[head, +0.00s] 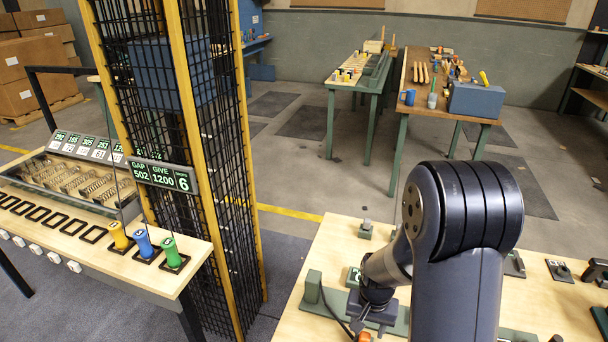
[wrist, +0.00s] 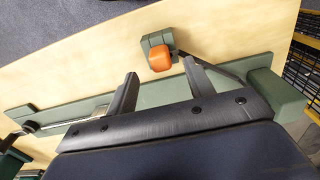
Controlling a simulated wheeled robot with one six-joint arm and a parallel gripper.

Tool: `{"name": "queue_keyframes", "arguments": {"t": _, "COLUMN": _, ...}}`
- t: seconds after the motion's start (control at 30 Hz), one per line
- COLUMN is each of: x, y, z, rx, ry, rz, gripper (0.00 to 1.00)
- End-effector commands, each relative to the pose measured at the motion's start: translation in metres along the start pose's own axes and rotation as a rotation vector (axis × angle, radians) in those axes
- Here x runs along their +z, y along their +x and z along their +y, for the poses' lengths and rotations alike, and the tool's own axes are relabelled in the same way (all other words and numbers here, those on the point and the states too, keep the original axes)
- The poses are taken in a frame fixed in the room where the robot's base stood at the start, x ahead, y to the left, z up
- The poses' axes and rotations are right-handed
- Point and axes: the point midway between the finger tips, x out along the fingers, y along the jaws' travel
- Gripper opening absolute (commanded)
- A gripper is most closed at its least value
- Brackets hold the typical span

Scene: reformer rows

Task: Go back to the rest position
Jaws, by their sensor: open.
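My gripper (wrist: 158,88) is open in the wrist view, with its two dark fingers apart and nothing between them. It is above a light wooden bench top (wrist: 90,75). An orange knob (wrist: 160,57) on a small green block lies just beyond the fingertips, apart from them. A long green rail (wrist: 75,124) runs across the bench beneath the fingers. In the head view my gripper (head: 373,322) is low over the right bench, mostly seen from behind, and my arm hides part of the bench.
A left bench (head: 190,262) holds yellow, blue and green handles (head: 170,252). A black mesh column (head: 205,150) with yellow posts stands between the benches. Farther back are a tool table (head: 425,100) with a blue box (head: 476,100). Grey floor (head: 320,170) is open between them.

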Motion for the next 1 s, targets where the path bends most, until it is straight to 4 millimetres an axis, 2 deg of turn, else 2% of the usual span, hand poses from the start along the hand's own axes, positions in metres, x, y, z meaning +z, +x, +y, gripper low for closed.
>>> {"name": "queue_keyframes", "arguments": {"t": 0.03, "x": -0.001, "y": -0.013, "z": 0.000, "rx": -0.001, "ry": 0.000, "rz": 0.004, "gripper": 0.50}}
{"name": "queue_keyframes", "arguments": {"t": 0.1, "x": -0.001, "y": -0.021, "z": 0.000, "rx": -0.001, "ry": 0.000, "rz": 0.004, "gripper": 0.50}}
{"name": "queue_keyframes", "arguments": {"t": 0.4, "x": -0.001, "y": -0.045, "z": 0.000, "rx": -0.001, "ry": 0.000, "rz": 0.002, "gripper": 0.50}}
{"name": "queue_keyframes", "arguments": {"t": 1.0, "x": 0.003, "y": -0.045, "z": 0.003, "rx": 0.002, "ry": 0.002, "rz": -0.002, "gripper": 0.50}}
